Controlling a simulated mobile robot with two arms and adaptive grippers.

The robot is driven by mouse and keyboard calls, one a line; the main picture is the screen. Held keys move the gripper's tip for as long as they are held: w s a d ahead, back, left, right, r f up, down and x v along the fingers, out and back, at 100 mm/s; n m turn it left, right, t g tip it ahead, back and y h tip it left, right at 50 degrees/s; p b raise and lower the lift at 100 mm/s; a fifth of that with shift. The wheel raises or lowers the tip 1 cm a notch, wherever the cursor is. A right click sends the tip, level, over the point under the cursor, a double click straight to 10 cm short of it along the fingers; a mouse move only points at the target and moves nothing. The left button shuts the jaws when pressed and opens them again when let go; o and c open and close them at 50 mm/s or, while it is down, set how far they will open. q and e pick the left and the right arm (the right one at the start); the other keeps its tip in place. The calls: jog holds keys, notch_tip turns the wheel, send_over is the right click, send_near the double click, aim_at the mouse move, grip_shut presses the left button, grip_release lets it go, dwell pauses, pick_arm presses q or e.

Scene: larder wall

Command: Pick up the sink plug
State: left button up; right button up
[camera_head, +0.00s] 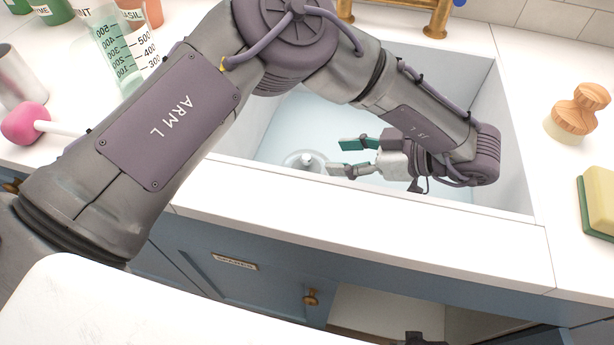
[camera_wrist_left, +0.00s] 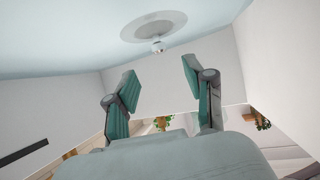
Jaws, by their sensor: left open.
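The sink plug (camera_head: 306,158) sits on the floor of the pale basin, a round grey disc with a small knob. In the left wrist view the plug (camera_wrist_left: 153,28) is at the top, its knob pointing toward the gripper. My left gripper (camera_head: 350,156) is inside the sink, just right of the plug in the head view, with its green-padded fingers apart. In the left wrist view my left gripper (camera_wrist_left: 161,82) is empty, and the plug lies beyond its fingertips, not between them.
The white sink (camera_head: 400,204) has a front rim close under my left forearm and a brass tap (camera_head: 437,18) behind. A wooden-handled brush (camera_head: 577,112) and a sponge (camera_head: 597,200) lie on the right counter.

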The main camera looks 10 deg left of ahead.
aim_at(311, 159)
pick_arm(q)
jog(key=x, duration=0.7)
jog(key=shift+f, duration=0.2)
jog(key=shift+d, duration=0.1)
jog(key=shift+c, duration=0.3)
grip_shut()
